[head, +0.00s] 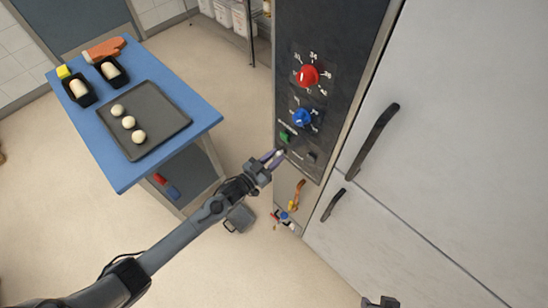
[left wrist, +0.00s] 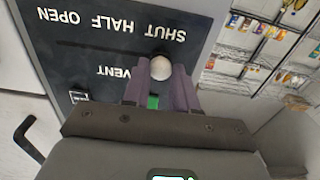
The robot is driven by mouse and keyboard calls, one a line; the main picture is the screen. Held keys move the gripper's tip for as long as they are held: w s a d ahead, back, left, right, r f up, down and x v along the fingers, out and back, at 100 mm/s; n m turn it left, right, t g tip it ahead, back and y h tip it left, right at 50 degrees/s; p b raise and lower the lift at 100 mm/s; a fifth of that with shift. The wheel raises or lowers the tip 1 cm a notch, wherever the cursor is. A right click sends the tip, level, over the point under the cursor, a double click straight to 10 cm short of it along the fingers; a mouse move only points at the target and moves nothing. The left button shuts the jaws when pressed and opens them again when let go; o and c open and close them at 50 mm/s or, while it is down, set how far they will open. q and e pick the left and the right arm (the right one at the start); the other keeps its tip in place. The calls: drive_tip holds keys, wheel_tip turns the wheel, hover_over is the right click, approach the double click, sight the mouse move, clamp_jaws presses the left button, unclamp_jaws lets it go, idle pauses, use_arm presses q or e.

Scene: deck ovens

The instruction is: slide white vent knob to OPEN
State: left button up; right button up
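The white vent knob (left wrist: 161,67) is at the SHUT end of its slot on the dark control panel (left wrist: 100,58). In the left wrist view the labels SHUT, HALF and OPEN appear upside down, with OPEN (left wrist: 62,16) at the far left. My left gripper (head: 273,158) is at the lower part of the panel. Its two purple fingers (left wrist: 160,85) lie on either side of the knob, seemingly against it with no clear gap. A dark piece at the bottom edge of the head view (head: 380,302) appears to be part of my right gripper; its fingers are not clear.
A red knob (head: 308,76), a blue knob (head: 301,117) and a green button (head: 285,136) are on the panel above. White doors with dark handles (head: 372,137) stand at right.

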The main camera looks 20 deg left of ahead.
use_arm(q)
clamp_jaws()
drive_tip(key=p, duration=0.2)
approach(311, 172)
drive_tip(key=x, duration=0.4)
drive_tip(key=shift+w+d+r, duration=0.15)
drive_tip(key=shift+w+d, duration=0.05)
drive_tip(key=shift+w, duration=0.15)
drive_tip(key=o, duration=0.6)
unclamp_jaws()
drive_tip(key=shift+d, duration=0.1)
